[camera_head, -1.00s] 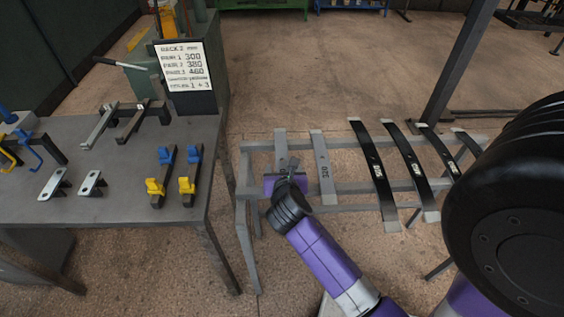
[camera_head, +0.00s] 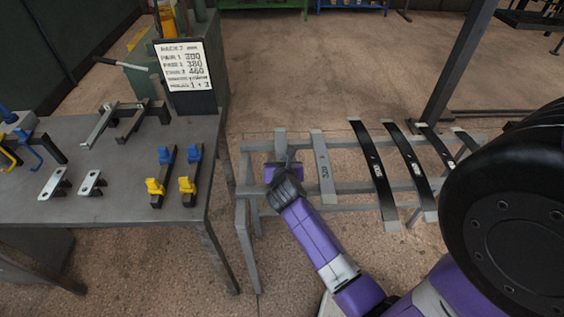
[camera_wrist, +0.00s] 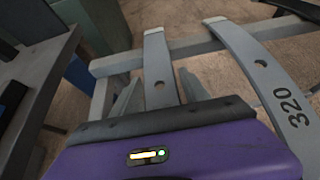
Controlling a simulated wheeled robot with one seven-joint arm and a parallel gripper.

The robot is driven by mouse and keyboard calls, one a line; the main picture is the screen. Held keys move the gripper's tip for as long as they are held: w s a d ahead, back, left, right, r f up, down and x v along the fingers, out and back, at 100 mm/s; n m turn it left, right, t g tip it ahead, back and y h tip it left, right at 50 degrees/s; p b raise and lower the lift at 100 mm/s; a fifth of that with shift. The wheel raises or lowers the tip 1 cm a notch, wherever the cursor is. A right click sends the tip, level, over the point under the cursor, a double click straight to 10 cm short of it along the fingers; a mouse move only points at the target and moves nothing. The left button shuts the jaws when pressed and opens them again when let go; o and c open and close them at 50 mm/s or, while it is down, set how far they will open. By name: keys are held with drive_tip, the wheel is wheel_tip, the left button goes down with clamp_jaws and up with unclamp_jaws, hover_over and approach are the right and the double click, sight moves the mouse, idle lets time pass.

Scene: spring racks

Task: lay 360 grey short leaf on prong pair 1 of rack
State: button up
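A plain grey leaf (camera_head: 281,138) lies at the left end of the grey rail frame (camera_head: 240,190); in the wrist view it (camera_wrist: 158,65) shows a hole, and its number is not visible. My gripper (camera_head: 283,165) is low over this leaf. In the wrist view my gripper (camera_wrist: 158,95) has its two fingers apart, one on each side of the leaf, with gaps between. A grey leaf marked 320 (camera_head: 322,160) lies just to the right, also seen in the wrist view (camera_wrist: 265,75). I cannot tell which prongs are pair 1.
Several dark leaves, such as this one (camera_head: 374,165), lie further right on the frame. A grey table (camera_head: 120,150) at left holds yellow-and-blue fittings (camera_head: 160,175), metal brackets and a sign (camera_head: 184,66) headed RACK 2. A dark post (camera_head: 455,75) stands behind.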

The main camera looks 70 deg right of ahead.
sight(282, 160)
clamp_jaws()
wheel_tip(282, 160, up, 20)
drive_tip(key=p, duration=0.2)
drive_tip(key=shift+r, duration=0.2)
idle(0.4)
drive_tip(key=shift+c, duration=1.8)
unclamp_jaws()
clamp_jaws()
